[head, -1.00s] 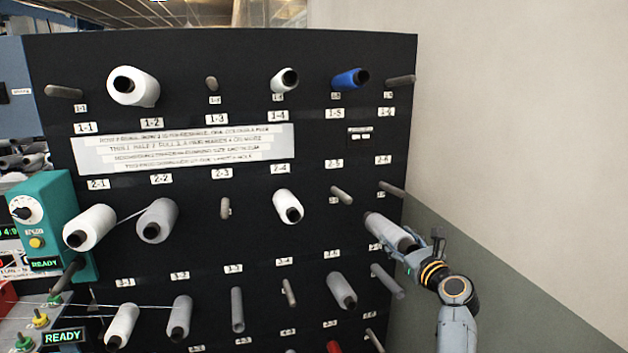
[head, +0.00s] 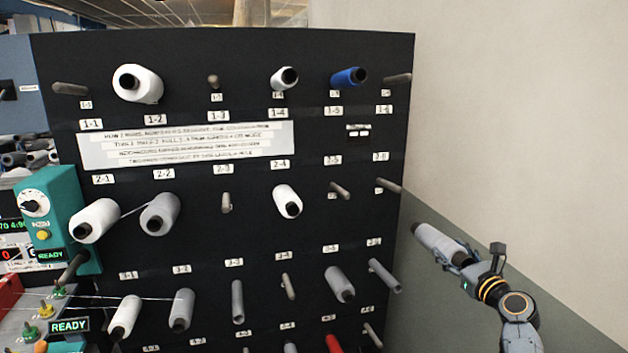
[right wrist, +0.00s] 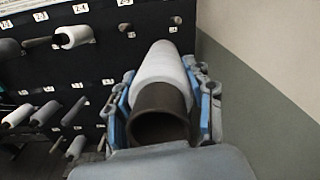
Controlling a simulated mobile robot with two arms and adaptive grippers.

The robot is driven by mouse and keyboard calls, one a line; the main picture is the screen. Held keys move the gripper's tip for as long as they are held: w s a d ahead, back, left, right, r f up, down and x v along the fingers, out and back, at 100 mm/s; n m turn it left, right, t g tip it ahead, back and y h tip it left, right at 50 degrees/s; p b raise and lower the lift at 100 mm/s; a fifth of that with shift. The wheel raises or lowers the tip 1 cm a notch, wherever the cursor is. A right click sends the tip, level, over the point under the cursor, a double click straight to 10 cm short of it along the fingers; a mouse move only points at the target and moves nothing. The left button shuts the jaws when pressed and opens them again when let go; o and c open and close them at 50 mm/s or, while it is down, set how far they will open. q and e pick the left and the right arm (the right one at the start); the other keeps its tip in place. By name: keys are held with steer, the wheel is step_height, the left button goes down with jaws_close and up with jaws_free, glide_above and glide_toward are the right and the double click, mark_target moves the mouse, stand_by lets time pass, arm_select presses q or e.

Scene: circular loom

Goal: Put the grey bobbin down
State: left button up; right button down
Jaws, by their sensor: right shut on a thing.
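The grey bobbin (head: 439,241) is held by my right gripper (head: 462,257) to the right of the black peg panel, in front of the wall. It is tilted, with its far end up and left. In the right wrist view the bobbin (right wrist: 163,85) lies between the blue-lined fingers of the right gripper (right wrist: 163,108), its dark hollow core end facing the camera. The gripper is shut on it. The bobbin is apart from the panel's right edge in the head view. My left gripper is not in view.
The black panel (head: 250,250) carries rows of pegs, several with white or grey bobbins, plus a blue bobbin (head: 348,77) and a red one (head: 333,344). A teal control box (head: 62,205) stands at left.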

steer(key=s+d+f, duration=0.2)
steer(key=s+d, duration=0.1)
steer(key=d, duration=0.4)
steer(key=s+d+f, duration=0.2)
steer(key=d, duration=0.6)
step_height(320, 180, up, 14)
steer(key=m+h, duration=0.4)
steer(key=h, duration=0.3)
steer(key=s+a+f+n+y, duration=0.25)
steer(key=s+a+f, duration=0.35)
steer(key=a+f, duration=0.45)
steer(key=s+a+f+n+y, duration=0.1)
steer(key=s+a+f+y, duration=0.45)
steer(key=a, duration=0.75)
steer(key=s+a+f+h, duration=0.1)
steer(key=s+a+f, duration=0.15)
steer(key=s, duration=0.35)
steer(key=s+a+f+h, duration=0.1)
steer(key=s+a+f, duration=0.1)
steer(key=s+a, duration=0.3)
steer(key=s+d+r+m+h, duration=0.1)
steer(key=s+r+m+h, duration=0.15)
steer(key=s, duration=0.85)
step_height(320, 180, down, 12)
steer(key=b, duration=1.2)
steer(key=shift+s+d+n, duration=0.2)
steer(key=shift+n, duration=0.1)
